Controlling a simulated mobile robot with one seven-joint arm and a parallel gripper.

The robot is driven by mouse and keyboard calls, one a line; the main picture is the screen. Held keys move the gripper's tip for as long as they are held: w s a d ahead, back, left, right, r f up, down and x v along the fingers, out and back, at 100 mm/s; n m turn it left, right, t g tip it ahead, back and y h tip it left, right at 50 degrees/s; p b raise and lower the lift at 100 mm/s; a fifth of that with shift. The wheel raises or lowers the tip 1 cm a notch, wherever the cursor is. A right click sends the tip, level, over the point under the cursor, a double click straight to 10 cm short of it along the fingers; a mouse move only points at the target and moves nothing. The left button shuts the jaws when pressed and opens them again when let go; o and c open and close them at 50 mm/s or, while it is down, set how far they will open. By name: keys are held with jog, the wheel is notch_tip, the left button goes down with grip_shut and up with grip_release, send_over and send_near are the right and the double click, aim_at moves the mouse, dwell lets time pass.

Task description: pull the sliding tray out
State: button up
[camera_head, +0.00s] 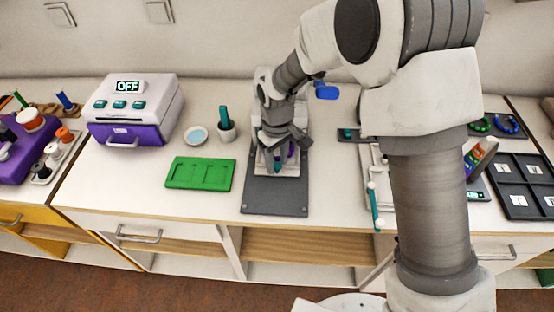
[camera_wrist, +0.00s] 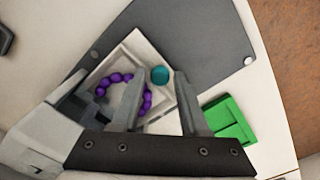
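A white tray (camera_wrist: 168,124) with a ring of purple beads (camera_wrist: 106,82) on it and a teal knob (camera_wrist: 160,75) at its edge shows in the wrist view. In the head view the tray (camera_head: 265,167) lies on the far part of a dark grey board (camera_head: 275,198), mostly hidden under my gripper (camera_head: 282,158). My gripper points down over it. In the wrist view my gripper (camera_wrist: 159,78) is open, its two fingers apart with the knob showing between their tips. There are gaps on both sides of the knob; I cannot tell whether the fingertips are level with it.
A green board (camera_head: 200,174) lies left of the grey board. A purple and white machine (camera_head: 135,110) reads OFF. A black compartment tray (camera_head: 523,185) is at the right, beyond my arm. The grey board's front is clear.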

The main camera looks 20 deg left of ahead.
grip_shut()
dwell(1.1)
